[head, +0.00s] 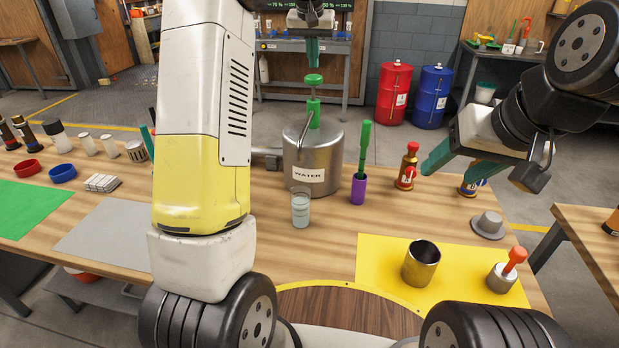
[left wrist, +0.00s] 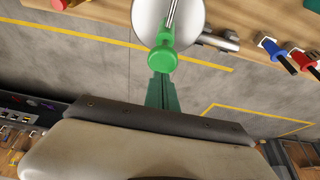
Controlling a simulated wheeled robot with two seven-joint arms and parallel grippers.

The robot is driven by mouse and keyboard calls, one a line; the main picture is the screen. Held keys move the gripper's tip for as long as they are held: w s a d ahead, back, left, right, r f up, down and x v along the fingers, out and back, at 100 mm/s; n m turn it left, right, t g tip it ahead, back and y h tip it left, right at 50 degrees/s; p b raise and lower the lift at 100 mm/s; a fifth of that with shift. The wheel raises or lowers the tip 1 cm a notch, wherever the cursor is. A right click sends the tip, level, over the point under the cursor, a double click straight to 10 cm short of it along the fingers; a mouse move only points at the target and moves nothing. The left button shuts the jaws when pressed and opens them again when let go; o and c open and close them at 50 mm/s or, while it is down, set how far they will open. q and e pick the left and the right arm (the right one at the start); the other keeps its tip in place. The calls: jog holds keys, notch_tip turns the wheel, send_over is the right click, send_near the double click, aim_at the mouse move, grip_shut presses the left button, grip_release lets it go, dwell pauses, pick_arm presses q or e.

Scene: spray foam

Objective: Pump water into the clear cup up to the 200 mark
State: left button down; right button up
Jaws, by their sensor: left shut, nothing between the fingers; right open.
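The steel water pot (head: 315,160), labelled WATER, stands mid-table with a green pump knob (head: 313,79) on top and a thin bent spout. The clear cup (head: 300,210) stands upright in front of the pot and looks to hold some water; its marks are too small to read. My left gripper (head: 312,62) is shut and empty, just above the pump knob. In the left wrist view the knob (left wrist: 162,58) is at the green fingertips; I cannot tell whether they touch. My right gripper (head: 445,178) is open and empty, at the right by two small bottles.
A purple holder (head: 358,188) with a green stick stands right of the pot. Red-capped bottle A (head: 407,165) stands farther right. A steel cup (head: 421,263) and an orange-handled tool (head: 506,270) are on the yellow mat (head: 380,245). My left arm hides part of the table.

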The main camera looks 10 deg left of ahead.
pick_arm(q)
notch_tip(320, 180, up, 4)
jog(key=shift+r, duration=0.65)
jog(key=shift+s, duration=0.1)
dwell(0.5)
jog(key=s+r, duration=0.3)
jog(key=s, duration=0.7)
jog(key=s+f, duration=0.4)
jog(key=s, duration=0.6)
jog(key=s+f+t+h, duration=0.1)
jog(key=s+f, duration=0.4)
jog(key=s, duration=0.5)
jog(key=s+f+h, duration=0.1)
jog(key=s+f, duration=0.3)
jog(key=s, duration=0.6)
jog(key=shift+d+f+m+t, duration=0.25)
jog(key=shift+d+m+t, duration=0.05)
jog(key=shift+d, duration=0.05)
